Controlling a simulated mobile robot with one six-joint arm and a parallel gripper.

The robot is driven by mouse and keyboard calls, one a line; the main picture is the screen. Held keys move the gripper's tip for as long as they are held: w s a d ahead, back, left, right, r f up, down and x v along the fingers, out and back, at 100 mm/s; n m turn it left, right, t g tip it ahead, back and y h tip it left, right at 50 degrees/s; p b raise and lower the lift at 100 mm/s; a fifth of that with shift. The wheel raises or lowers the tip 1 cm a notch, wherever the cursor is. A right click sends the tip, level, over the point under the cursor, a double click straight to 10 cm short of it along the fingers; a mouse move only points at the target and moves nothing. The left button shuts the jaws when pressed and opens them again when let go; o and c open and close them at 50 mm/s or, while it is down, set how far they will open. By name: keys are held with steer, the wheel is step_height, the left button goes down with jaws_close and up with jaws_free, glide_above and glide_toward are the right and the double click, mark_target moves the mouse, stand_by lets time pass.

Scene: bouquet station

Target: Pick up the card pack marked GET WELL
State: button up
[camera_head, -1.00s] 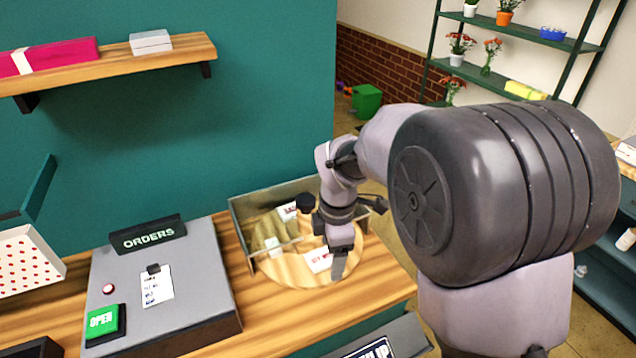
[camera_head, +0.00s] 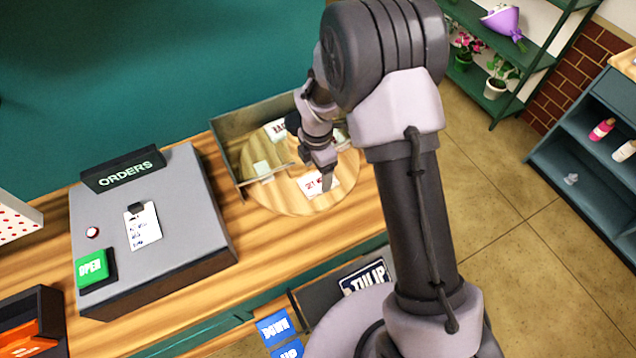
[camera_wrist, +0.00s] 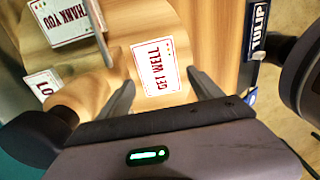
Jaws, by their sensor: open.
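The GET WELL card pack (camera_wrist: 155,67) is white with red lettering and lies on a round wooden turntable (camera_wrist: 105,92), between the lines of my open fingers and beyond their tips in the wrist view. In the head view the pack (camera_head: 314,182) lies on the front right part of the turntable (camera_head: 270,200). My gripper (camera_head: 328,182) is over it, its fingers partly covering it. In the wrist view my gripper (camera_wrist: 160,86) is open and empty. A THANK YOU pack (camera_wrist: 68,18) and another partly seen pack (camera_wrist: 42,84) also lie on the turntable.
A clear-walled guard (camera_head: 226,160) stands around the back and left of the turntable; its edge (camera_wrist: 97,28) shows in the wrist view. A grey ORDERS console (camera_head: 165,215) stands to the left. A TULIP sign (camera_head: 366,277) is at the counter's front. Bare counter (camera_head: 240,245) lies in front.

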mark_target(318, 181)
steer(key=f, duration=0.4)
steer(key=shift+w+d+f, duration=0.1)
steer(key=shift+w, duration=0.2)
steer(key=shift+s, duration=0.1)
